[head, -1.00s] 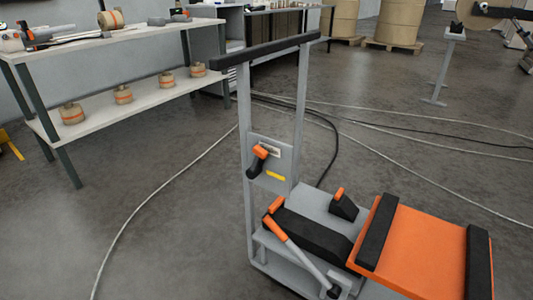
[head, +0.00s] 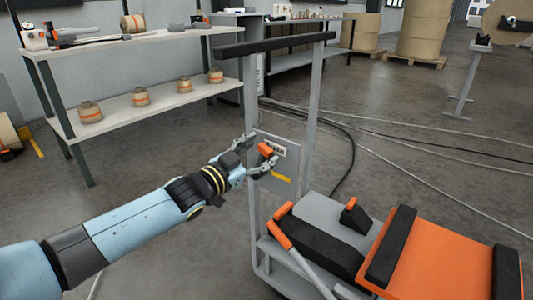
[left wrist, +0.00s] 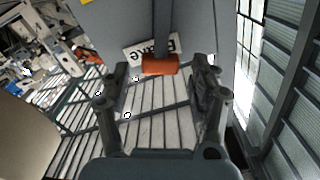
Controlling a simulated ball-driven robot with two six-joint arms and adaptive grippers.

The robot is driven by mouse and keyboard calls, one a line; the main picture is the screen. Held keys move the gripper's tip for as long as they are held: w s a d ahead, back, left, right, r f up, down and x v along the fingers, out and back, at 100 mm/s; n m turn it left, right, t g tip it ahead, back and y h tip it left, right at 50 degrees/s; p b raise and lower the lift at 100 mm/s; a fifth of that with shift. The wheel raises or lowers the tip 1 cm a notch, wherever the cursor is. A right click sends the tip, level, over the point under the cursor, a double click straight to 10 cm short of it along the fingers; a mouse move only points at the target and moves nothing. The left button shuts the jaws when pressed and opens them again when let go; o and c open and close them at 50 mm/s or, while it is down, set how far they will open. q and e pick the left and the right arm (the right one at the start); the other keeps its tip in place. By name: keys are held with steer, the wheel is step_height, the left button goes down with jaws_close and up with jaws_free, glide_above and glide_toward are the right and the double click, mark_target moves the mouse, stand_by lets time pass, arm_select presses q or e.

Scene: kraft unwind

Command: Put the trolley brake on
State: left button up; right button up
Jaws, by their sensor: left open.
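The trolley (head: 310,115) stands upright with a grey frame and a black push bar. A grey panel on its frame carries the brake lever, whose orange grip (head: 265,149) shows in the head view. My left gripper (head: 262,157) is at this grip, with its fingers around it. In the left wrist view, the orange grip (left wrist: 160,64) lies between and just beyond the two open fingertips of my left gripper (left wrist: 162,85). A white label (left wrist: 140,48) with partly hidden lettering is behind the lever. I cannot tell whether the fingers touch the grip. My right gripper is out of view.
The trolley bears an orange-topped bed (head: 440,245) with black bars and other orange-gripped levers (head: 280,230) below the panel. A shelf table (head: 140,50) with several rolls stands at the back left. Cables (head: 400,150) lie across the floor.

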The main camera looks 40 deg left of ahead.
arm_select(q)
steer(key=shift+w+d, duration=0.1)
steer(key=shift+w, duration=1.3)
